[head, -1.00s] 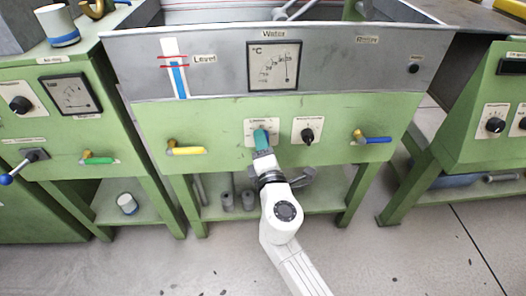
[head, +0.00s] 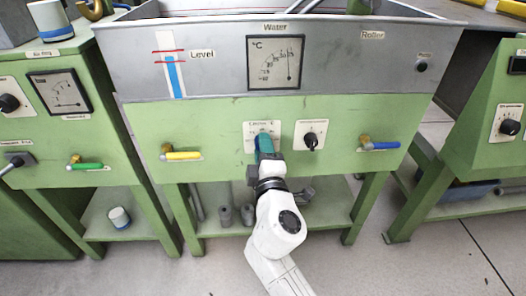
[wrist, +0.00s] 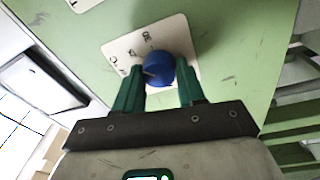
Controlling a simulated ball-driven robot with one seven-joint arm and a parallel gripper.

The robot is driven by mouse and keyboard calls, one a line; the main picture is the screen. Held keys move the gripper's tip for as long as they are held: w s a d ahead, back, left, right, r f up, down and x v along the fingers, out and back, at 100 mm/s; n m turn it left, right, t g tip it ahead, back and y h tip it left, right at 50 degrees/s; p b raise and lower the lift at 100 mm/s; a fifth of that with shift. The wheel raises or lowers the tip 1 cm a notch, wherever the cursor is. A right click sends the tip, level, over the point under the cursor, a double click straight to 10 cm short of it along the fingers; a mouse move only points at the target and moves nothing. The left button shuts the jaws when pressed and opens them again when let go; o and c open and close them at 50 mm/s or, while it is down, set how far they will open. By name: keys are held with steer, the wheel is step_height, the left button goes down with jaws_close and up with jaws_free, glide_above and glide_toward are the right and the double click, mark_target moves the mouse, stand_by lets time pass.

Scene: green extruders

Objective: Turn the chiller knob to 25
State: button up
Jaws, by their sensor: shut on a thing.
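The chiller knob (wrist: 158,68) is blue and round. In the wrist view it sits on a pale scale plate (wrist: 120,52) on the green panel. The plate also shows in the head view (head: 249,129), at the panel's middle. My gripper (wrist: 163,80) has green fingers, one on each side of the knob, and is shut on it. In the head view my gripper (head: 265,147) covers the knob. The scale marks are partly visible, but the knob's setting cannot be read.
A black knob (head: 311,141) is close to the right of my gripper. A yellow-handled valve (head: 183,156) is to the left and a blue-handled valve (head: 381,146) farther right. The grey tank above carries a °C gauge (head: 275,62). Open floor lies in front.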

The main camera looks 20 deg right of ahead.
steer(key=shift+f, duration=0.1)
steer(key=o, duration=1)
steer(key=shift+o, duration=0.2)
steer(key=v, duration=1)
steer(key=shift+s+p, duration=0.4)
steer(key=shift+p, duration=0.05)
steer(key=shift+a, duration=0.1)
